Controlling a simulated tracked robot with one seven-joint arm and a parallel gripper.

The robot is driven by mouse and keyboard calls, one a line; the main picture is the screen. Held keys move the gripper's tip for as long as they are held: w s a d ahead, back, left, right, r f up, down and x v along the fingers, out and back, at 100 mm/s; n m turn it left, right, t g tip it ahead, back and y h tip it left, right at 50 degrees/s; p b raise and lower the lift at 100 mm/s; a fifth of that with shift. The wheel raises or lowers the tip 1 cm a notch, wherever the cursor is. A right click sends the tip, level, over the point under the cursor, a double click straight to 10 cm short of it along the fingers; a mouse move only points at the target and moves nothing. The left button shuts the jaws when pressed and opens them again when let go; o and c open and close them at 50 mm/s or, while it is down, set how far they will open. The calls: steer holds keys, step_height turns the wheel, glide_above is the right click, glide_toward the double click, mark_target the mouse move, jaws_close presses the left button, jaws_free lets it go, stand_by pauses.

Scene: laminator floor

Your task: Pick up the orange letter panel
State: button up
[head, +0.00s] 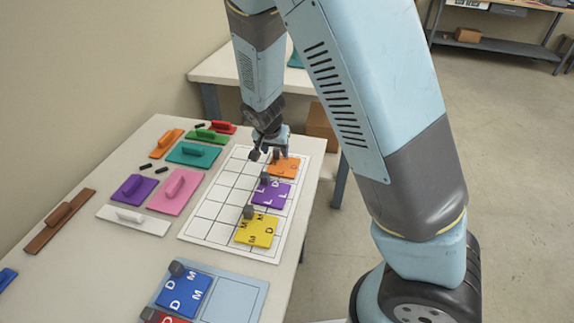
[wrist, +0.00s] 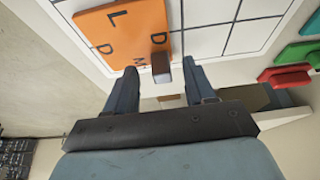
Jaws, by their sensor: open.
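The orange letter panel (head: 284,167) lies on the far end of the white grid board (head: 205,210), in its right column. It carries dark letters and a small upright grip block. In the wrist view the orange panel (wrist: 115,28) shows letters L, D, D and M. My gripper (wrist: 162,72) is open. In the head view my gripper (head: 268,150) is at the orange panel's far left edge and partly covers it.
A purple panel (head: 272,193) and a yellow panel (head: 257,230) lie nearer in the same column. Several handled blocks, such as the pink one (head: 174,191) and the teal one (head: 194,154), lie left of the board. A blue panel (head: 184,293) lies on a second board in front.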

steer(key=shift+x, duration=0.95)
steer(key=shift+c, duration=0.3)
jaws_close()
